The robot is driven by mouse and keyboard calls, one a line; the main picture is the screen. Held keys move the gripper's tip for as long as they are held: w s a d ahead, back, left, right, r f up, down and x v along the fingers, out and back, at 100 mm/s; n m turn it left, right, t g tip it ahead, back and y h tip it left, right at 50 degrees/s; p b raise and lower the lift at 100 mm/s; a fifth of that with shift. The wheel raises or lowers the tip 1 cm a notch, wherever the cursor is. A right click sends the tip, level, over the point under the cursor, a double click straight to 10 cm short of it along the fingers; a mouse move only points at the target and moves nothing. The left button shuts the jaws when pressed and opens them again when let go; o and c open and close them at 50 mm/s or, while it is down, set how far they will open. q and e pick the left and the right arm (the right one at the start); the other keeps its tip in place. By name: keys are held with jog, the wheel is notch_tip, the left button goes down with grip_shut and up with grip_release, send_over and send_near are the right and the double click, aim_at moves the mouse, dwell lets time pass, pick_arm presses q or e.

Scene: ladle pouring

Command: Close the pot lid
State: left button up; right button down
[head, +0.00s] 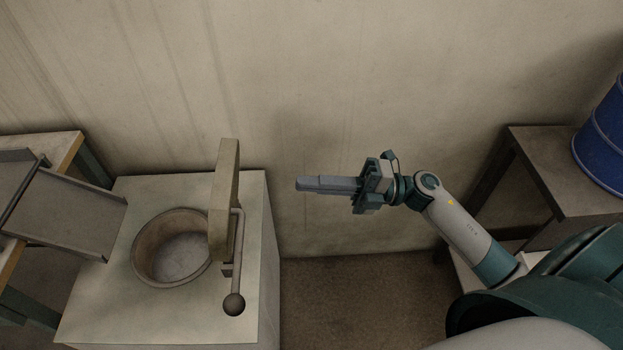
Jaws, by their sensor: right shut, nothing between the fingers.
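The pot (140,262) is a round opening with a raised rim, set in the top of a pale block (110,315). Its lid (222,195) stands upright, edge-on to me, at the right side of the opening, so the pot is open. A bent handle bar with a dark ball end (234,304) is on the lid's right side. My right gripper (300,184) is shut and empty. It points left in the air, to the right of the lid and apart from it. My left gripper is not in view.
A grey metal chute or tray (70,210) on a table at the left reaches over the block's left edge. A dark table (560,165) with a blue drum (605,140) stands at the right. A stained wall (330,70) is behind. Between block and right table is open floor (360,305).

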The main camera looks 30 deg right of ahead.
jog(key=p, duration=0.2)
send_near(233, 178)
jog(key=shift+p+x, duration=1.05)
jog(key=shift+x, duration=2.2)
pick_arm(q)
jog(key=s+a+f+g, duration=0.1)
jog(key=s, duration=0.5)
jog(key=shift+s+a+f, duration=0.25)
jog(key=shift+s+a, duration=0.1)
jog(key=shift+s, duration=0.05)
pick_arm(e)
jog(key=shift+f, duration=0.15)
